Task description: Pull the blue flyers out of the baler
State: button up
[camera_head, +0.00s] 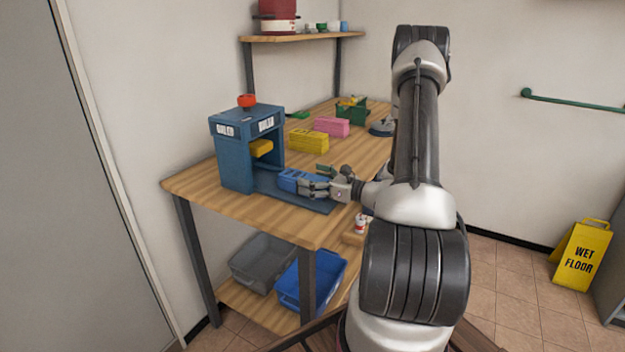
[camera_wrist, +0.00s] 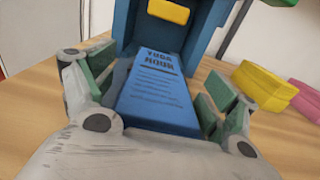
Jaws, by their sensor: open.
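The baler (camera_head: 240,150) is a blue press on the wooden table with a red knob on top and a yellow block (camera_head: 261,147) inside its opening. The blue flyers (camera_head: 288,179) lie as a stack on the baler's blue base plate, in front of the opening. The wrist view shows the flyers (camera_wrist: 158,92) between my fingers, their printed top facing up and their far end near the baler (camera_wrist: 125,25). My gripper (camera_head: 312,182) is open, with green pads on either side of the flyers (camera_wrist: 155,90) and a visible gap on the right.
A yellow block (camera_head: 309,142) and a pink block (camera_head: 332,126) stand behind on the table, with a green bin (camera_head: 351,112) farther back. Grey (camera_head: 263,260) and blue (camera_head: 318,279) bins sit on the lower shelf. A wet floor sign (camera_head: 580,255) stands at right.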

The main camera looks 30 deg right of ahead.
dwell(0.3)
jog(key=v, duration=1.2)
